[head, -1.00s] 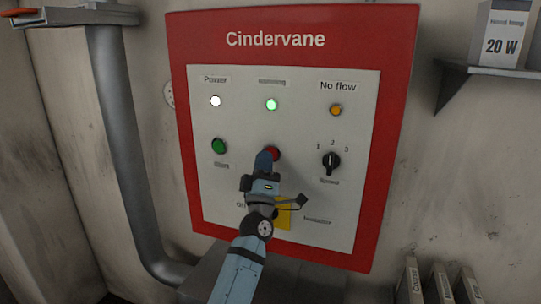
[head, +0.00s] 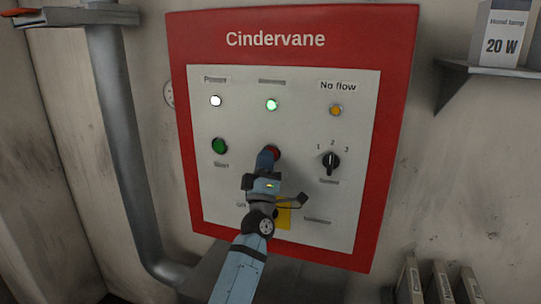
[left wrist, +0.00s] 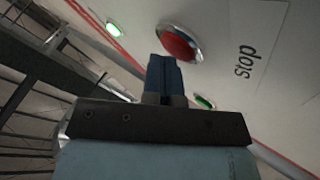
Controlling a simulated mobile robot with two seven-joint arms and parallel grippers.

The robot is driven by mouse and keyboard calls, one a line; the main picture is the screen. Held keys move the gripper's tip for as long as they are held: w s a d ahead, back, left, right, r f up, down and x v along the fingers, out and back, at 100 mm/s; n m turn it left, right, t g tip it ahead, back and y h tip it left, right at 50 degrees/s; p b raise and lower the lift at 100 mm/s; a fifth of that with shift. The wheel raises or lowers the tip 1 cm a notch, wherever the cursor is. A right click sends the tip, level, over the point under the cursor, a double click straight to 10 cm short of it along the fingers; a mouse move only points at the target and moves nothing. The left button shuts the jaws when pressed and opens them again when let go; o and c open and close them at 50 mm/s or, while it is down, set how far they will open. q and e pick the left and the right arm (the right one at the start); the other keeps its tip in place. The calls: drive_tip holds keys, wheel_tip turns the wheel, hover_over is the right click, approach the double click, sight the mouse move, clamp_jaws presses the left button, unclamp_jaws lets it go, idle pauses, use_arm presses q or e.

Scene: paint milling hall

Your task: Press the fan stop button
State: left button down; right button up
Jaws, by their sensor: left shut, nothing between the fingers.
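The red stop button (head: 275,152) sits in the middle row of the Cindervane panel (head: 228,180), partly behind my left gripper. In the left wrist view the round red button (left wrist: 180,44) has a metal rim, and the label "stop" (left wrist: 245,60) is beside it. My left gripper (head: 267,154) is shut and empty, with its fingertips right at the button. In the left wrist view the blue fingers (left wrist: 163,72) overlap the button's lower edge. I cannot tell whether they touch it. The button does not look clearly pushed in. My right gripper is not in view.
A green button (head: 219,146) is left of the stop button, and a black speed knob (head: 331,162) is right. Above are a white lamp (head: 215,101), a lit green lamp (head: 271,104) and an amber lamp (head: 336,110). A yellow plate (head: 284,217) is partly behind my arm.

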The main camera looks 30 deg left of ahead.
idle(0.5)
use_arm(q)
drive_tip(key=shift+s+d, duration=0.2)
drive_tip(key=shift+s, duration=0.55)
drive_tip(key=shift+p, duration=0.3)
drive_tip(key=s, duration=0.2)
drive_tip(key=s+d+p, duration=0.1)
drive_tip(key=s, duration=0.2)
drive_tip(key=shift+w, duration=0.1)
idle(0.4)
